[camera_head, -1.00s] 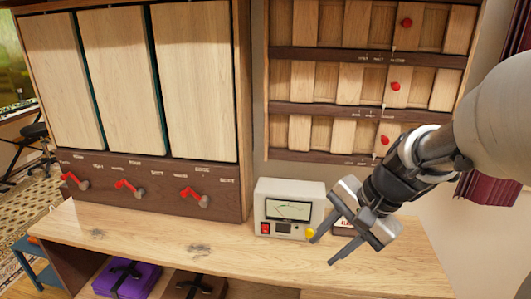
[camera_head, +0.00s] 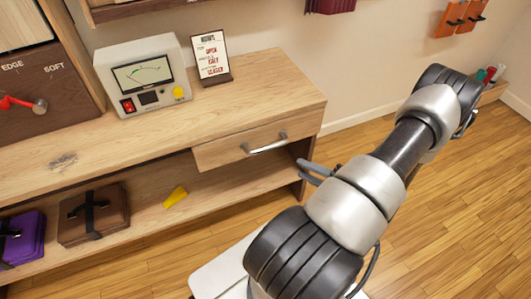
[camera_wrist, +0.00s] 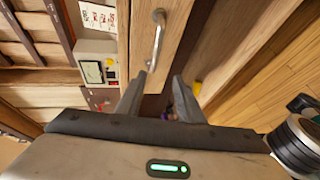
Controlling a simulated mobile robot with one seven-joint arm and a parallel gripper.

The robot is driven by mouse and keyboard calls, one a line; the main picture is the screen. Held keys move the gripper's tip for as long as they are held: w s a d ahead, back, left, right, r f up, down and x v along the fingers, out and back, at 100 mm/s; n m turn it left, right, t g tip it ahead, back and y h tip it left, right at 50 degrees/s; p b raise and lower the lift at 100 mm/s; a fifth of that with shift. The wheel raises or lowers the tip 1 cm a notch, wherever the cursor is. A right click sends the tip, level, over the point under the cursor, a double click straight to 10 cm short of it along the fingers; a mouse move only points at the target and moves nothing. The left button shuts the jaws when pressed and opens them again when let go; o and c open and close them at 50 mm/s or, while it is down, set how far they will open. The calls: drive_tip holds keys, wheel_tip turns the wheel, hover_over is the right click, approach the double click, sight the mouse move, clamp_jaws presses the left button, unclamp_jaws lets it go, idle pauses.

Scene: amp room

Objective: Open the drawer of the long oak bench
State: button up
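The long oak bench (camera_head: 225,105) has a drawer (camera_head: 215,155) under its top at the right end. The drawer front looks flush with the bench, and a curved metal bar handle (camera_head: 265,145) is fixed on it. My gripper (camera_head: 312,172) is just right of the handle and a little lower, partly hidden behind my own arm. In the wrist view the drawer handle (camera_wrist: 158,38) is ahead, beyond the fingertips. There my gripper (camera_wrist: 156,84) has its two fingers spread with nothing between them, and it is not touching the handle.
A meter box (camera_head: 143,77) and a small sign (camera_head: 212,60) stand on the bench top. The lower shelf holds a brown case (camera_head: 93,215), a purple case (camera_head: 22,240) and a yellow item (camera_head: 175,196). The wooden floor (camera_head: 450,220) to the right is clear.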

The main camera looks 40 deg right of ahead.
drive_tip(key=m, duration=0.1)
drive_tip(key=b, duration=0.2)
approach(268, 146)
drive_tip(key=shift+t+h, duration=0.3)
drive_tip(key=shift+t, duration=0.1)
drive_tip(key=x, duration=0.3)
drive_tip(key=f+x, duration=0.1)
drive_tip(key=x, duration=0.6)
drive_tip(key=shift+a+f, duration=0.15)
drive_tip(key=shift+f, duration=0.15)
clamp_jaws()
